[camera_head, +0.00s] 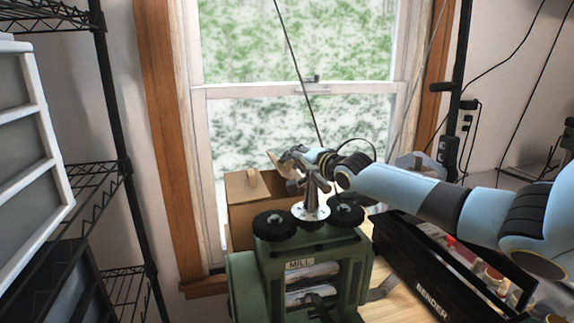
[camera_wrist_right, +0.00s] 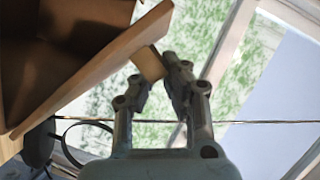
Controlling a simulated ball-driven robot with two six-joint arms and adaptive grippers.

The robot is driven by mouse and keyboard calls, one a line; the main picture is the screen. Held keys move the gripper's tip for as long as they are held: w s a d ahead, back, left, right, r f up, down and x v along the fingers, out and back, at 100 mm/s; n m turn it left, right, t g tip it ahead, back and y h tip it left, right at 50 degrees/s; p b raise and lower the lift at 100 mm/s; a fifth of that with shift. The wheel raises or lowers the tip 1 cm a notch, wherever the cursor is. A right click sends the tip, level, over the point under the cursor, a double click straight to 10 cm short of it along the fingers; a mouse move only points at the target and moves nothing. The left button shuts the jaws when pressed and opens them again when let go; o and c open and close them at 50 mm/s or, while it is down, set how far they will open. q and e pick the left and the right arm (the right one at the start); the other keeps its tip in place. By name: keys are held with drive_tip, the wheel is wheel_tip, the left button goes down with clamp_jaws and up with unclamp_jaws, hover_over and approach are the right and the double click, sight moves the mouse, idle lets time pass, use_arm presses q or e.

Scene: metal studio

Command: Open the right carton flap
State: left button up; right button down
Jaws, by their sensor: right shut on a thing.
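The brown carton (camera_head: 238,190) stands on the table in front of the window, partly hidden behind a green mill. Its right flap (camera_head: 275,160) rises at a tilt at the right end of the carton. My right gripper (camera_head: 290,157) reaches in from the right and is shut on this flap. In the right wrist view the flap (camera_wrist_right: 148,62) sits between the two fingertips (camera_wrist_right: 160,72), and the open, dark inside of the carton (camera_wrist_right: 45,75) is at the left. My left gripper does not show.
The green mill (camera_head: 310,255) with black knobs stands close in front of the carton. A black Bender box (camera_head: 430,285) holding small items lies at the right, under my right arm. Wire shelves (camera_head: 110,180) stand at the left.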

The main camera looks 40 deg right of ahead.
drive_tip(key=d+m+b, duration=0.1)
drive_tip(key=s+d+m+t+b, duration=0.1)
drive_tip(key=b, duration=0.1)
drive_tip(key=shift+r+m, duration=0.1)
drive_tip(key=shift+m, duration=0.2)
drive_tip(key=d+m+t+b, duration=0.1)
drive_tip(key=m+b, duration=0.1)
drive_tip(key=b, duration=0.1)
drive_tip(key=s+d+m+t+b, duration=0.1)
drive_tip(key=d+m+b, duration=0.1)
drive_tip(key=m+b, duration=0.1)
drive_tip(key=s+d+m+h+b, duration=0.1)
drive_tip(key=m+b, duration=0.2)
drive_tip(key=shift+s+d+f+t+b, duration=0.25)
drive_tip(key=shift+f+t+b, duration=0.05)
drive_tip(key=shift+t+b, duration=0.1)
drive_tip(key=shift+m, duration=0.3)
drive_tip(key=c, duration=1.4)
unclamp_jaws()
drive_tip(key=shift+c, duration=0.2)
drive_tip(key=shift+s, duration=0.1)
drive_tip(key=v, duration=1.2)
